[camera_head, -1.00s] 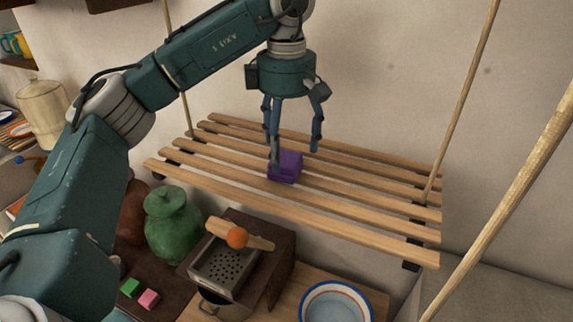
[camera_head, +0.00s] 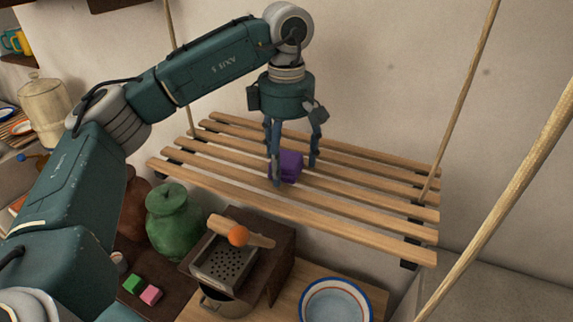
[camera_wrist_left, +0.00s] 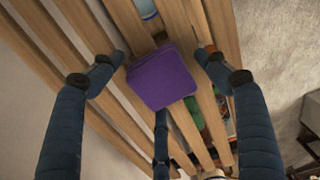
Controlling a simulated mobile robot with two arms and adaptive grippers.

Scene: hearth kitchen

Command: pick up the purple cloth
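The purple cloth (camera_head: 290,165) is a small folded block lying on the slats of the hanging wooden rack (camera_head: 345,216). In the left wrist view the cloth (camera_wrist_left: 162,77) sits between the spread fingers. My left gripper (camera_head: 292,172) points down over the rack, open, with its fingers around the cloth. In the wrist view there is a gap between the side fingers and the cloth; the third finger is close to its near edge, and I cannot tell whether it touches. My right gripper is not in view.
Ropes (camera_head: 465,100) hold up the rack beside the wall.

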